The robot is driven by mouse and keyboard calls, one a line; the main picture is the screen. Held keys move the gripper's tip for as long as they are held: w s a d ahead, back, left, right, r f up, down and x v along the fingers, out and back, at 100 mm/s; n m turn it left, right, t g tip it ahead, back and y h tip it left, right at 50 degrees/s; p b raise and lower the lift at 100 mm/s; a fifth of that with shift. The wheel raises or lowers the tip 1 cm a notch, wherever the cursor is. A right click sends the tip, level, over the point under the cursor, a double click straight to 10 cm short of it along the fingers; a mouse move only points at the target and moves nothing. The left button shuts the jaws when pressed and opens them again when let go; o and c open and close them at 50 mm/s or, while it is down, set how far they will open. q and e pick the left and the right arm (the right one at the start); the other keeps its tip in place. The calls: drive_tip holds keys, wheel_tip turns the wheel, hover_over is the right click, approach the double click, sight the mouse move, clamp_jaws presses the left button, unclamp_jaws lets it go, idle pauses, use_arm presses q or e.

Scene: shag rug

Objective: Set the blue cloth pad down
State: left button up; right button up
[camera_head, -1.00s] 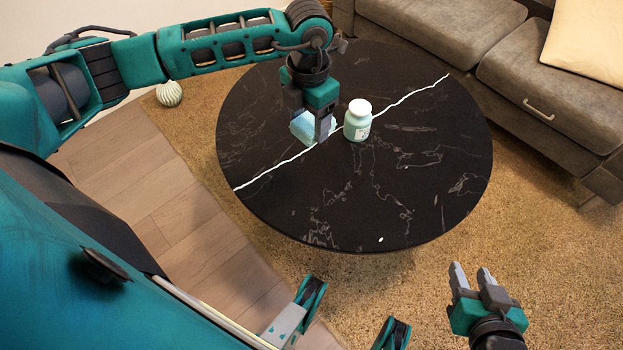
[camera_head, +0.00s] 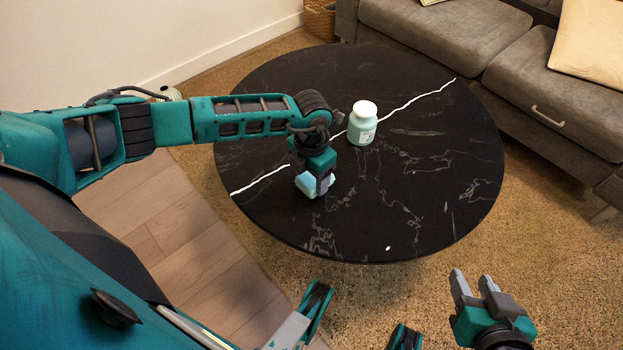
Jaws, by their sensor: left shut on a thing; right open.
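The blue cloth pad (camera_head: 305,181) is a small light-blue piece at the front left part of the round black table (camera_head: 430,215). My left gripper (camera_head: 318,190) points down and is shut on the pad, and its fingers hide part of it. The pad is at or very close to the table top; I cannot tell whether it touches. My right gripper (camera_head: 472,285) is open and empty, low at the right, in front of the table and over the rug.
A pale green bottle with a white lid (camera_head: 362,125) stands on the table, behind and right of my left gripper. A grey sofa (camera_head: 520,85) stands behind, at the right. The shag rug (camera_head: 400,290) lies below.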

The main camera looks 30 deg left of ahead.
use_arm(q)
drive_tip(key=shift+f, duration=0.4)
drive_tip(key=shift+r, duration=0.1)
drive_tip(key=shift+f, duration=0.2)
drive_tip(key=o, duration=0.9)
